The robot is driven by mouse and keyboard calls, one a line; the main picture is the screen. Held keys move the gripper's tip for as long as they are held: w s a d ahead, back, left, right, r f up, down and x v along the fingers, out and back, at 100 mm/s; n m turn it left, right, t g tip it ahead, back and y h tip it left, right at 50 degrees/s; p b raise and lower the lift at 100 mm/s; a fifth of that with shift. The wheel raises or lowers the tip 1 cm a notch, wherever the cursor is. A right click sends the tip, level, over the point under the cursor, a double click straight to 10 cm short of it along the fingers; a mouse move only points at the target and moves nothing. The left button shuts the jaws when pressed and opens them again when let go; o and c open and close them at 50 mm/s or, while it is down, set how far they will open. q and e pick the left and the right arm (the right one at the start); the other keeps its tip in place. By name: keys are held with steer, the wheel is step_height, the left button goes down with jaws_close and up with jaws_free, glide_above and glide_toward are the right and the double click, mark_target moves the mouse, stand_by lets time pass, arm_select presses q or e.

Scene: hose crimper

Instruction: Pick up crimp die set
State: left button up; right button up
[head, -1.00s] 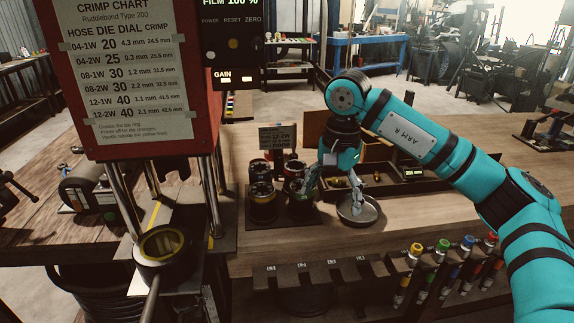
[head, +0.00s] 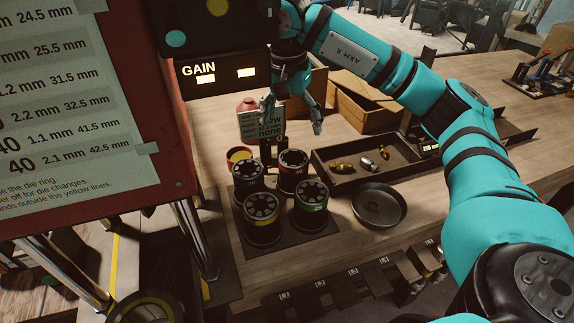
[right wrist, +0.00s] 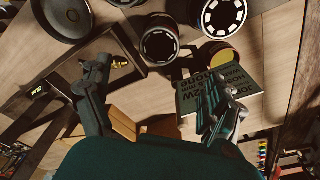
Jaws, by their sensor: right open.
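Several round crimp die sets stand on a dark mat (head: 240,243) on the bench. They are black drums with coloured bands: a yellow-banded one (head: 262,228) at front left, a green-banded one (head: 310,216) at front right, a red-banded one (head: 292,175) at back right and a bluish one (head: 248,184) at back left. My right gripper (head: 292,124) is open and empty, above and behind them, near the job sign (head: 258,124). In the right wrist view its fingers (right wrist: 152,80) are spread, with a die set (right wrist: 160,42) beyond them. My left gripper is not in view.
A round metal dish (head: 379,207) lies right of the mat. Behind it is a dark tray (head: 335,178) with small brass and steel parts. The red crimper (head: 175,130) blocks the left side.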

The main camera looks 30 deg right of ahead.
steer(key=p, duration=0.2)
glide_toward(294, 155)
step_height(294, 155, down, 2)
steer(key=s, duration=0.2)
steer(key=f, duration=0.4)
steer(key=shift+w+a+f+p, duration=0.25)
steer(key=shift+f+p, duration=0.05)
steer(key=shift+f, duration=0.45)
step_height(294, 155, down, 4)
steer(key=p, duration=0.2)
steer(key=shift+d+f+p, duration=0.1)
steer(key=shift+f+p, duration=0.1)
steer(key=shift+p, duration=0.1)
steer(key=shift+w+f, duration=0.1)
steer(key=shift+f, duration=0.2)
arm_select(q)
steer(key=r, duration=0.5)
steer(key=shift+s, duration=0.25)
arm_select(e)
steer(key=shift+w+r, duration=0.1)
steer(key=c, duration=1.7)
